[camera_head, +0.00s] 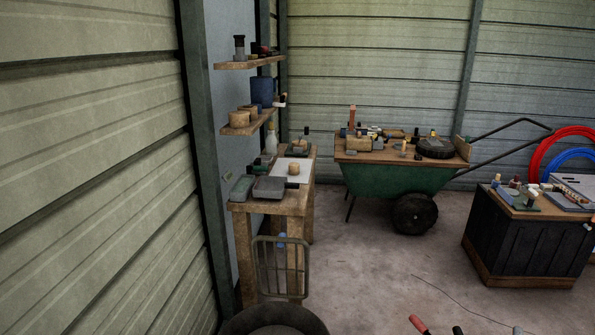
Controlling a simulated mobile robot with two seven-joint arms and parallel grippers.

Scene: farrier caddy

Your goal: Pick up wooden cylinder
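A small wooden cylinder (294,169) stands on a white sheet (280,175) on the narrow wooden table (240,207) against the left wall. Other tan, round wooden-looking pieces (238,119) sit on the lower wall shelf (245,129). I cannot tell which of these pieces the task means. Neither of my grippers shows in the head view.
Grey trays (269,187) and a bottle (271,141) share the table. A metal rack (282,268) stands before it. A green wheelbarrow (385,181) with a loaded board and a dark chest (520,245) stand to the right. Floor between them is mostly clear.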

